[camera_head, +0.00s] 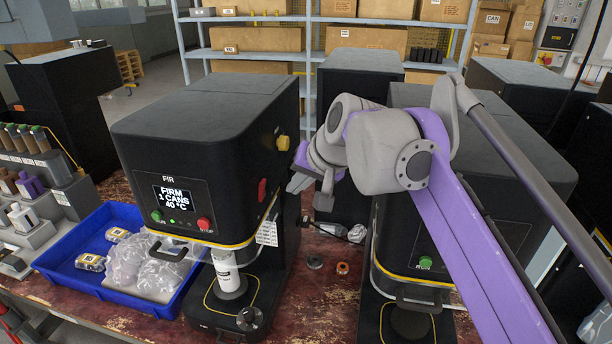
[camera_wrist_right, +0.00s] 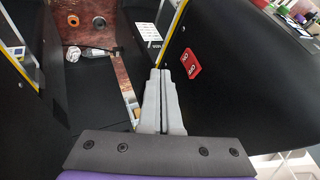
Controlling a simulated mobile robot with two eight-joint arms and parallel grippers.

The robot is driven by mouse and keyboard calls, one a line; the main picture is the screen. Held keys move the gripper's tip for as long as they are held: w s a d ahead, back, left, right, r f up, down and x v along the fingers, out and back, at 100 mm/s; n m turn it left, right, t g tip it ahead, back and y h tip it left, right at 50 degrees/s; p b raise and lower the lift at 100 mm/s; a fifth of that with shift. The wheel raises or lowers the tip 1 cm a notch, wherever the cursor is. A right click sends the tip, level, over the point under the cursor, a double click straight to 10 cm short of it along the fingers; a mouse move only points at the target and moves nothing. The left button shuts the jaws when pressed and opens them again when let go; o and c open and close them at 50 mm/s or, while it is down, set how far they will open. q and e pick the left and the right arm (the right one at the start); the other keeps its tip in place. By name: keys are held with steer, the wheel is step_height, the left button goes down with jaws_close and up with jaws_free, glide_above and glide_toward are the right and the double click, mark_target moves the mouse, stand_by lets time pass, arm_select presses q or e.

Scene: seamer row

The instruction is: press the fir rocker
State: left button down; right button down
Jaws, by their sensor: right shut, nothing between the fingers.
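The fir machine (camera_head: 205,150) is a black seamer labelled FIR, left of centre in the head view. Its screen reads "FIRM 1 CANS 40 °C". A red rocker (camera_head: 262,190) sits on its right side face. In the right wrist view the red rocker (camera_wrist_right: 190,63) shows white lettering, too small to read surely. My right gripper (camera_head: 296,183) is shut and empty, a little to the right of the rocker in the head view. In the wrist view its closed fingertips (camera_wrist_right: 160,75) lie just left of the rocker, apparently apart from it. My left gripper is not in view.
A yellow knob (camera_head: 283,142) sits above the rocker, and a white tag (camera_head: 267,233) hangs below. A second black machine (camera_head: 500,190) stands to the right, partly behind my arm. Small parts lie in the gap between machines.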

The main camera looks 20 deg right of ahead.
mark_target(265, 189)
steer(key=w+a, duration=0.1)
steer(key=a, duration=0.1)
steer(key=w+a, duration=0.1)
steer(key=w, duration=0.1)
steer(key=shift+w+a+f+p, duration=0.15)
steer(key=shift+a+f+p, duration=0.15)
steer(key=shift+a+f, duration=0.1)
steer(key=shift+d, duration=0.1)
steer(key=shift+w+a+r+p, duration=0.1)
steer(key=shift+a+r+p, duration=0.2)
steer(key=shift+a+p, duration=0.05)
steer(key=shift+d+f, duration=0.1)
steer(key=shift+f, duration=0.1)
steer(key=shift+r, duration=0.1)
